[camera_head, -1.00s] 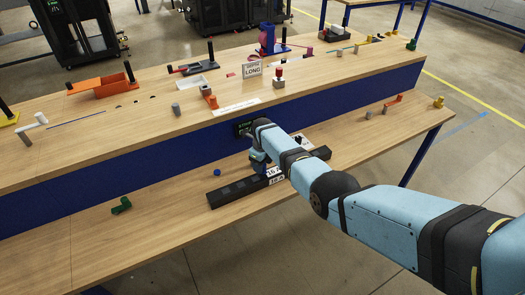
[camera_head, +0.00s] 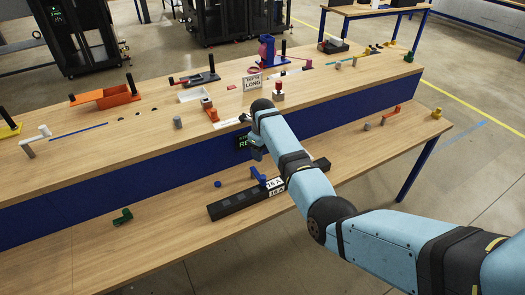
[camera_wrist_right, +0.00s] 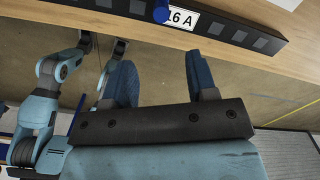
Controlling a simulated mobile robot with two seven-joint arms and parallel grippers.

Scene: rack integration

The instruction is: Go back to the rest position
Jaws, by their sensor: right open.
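My right arm (camera_head: 292,165) reaches in from the lower right in the head view. Its gripper (camera_head: 256,150) is in the air above the lower shelf, partly hidden by the wrist. In the right wrist view the two blue fingers of the right gripper (camera_wrist_right: 163,84) stand apart with nothing between them. A black bar (camera_head: 235,202) labelled "16 A" lies on the lower shelf, with a blue lever-like part (camera_head: 260,177) by its label. The bar also shows in the right wrist view (camera_wrist_right: 240,37), apart from the fingers. My left gripper is not in the head view.
The upper bench (camera_head: 100,145) holds several small parts, an orange tray (camera_head: 104,97) and a "LONG" sign (camera_head: 252,83). Its blue front panel (camera_head: 90,185) stands behind the lower shelf. A green part (camera_head: 123,217) and a blue knob (camera_head: 217,184) lie on the shelf, with bare wood around them.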

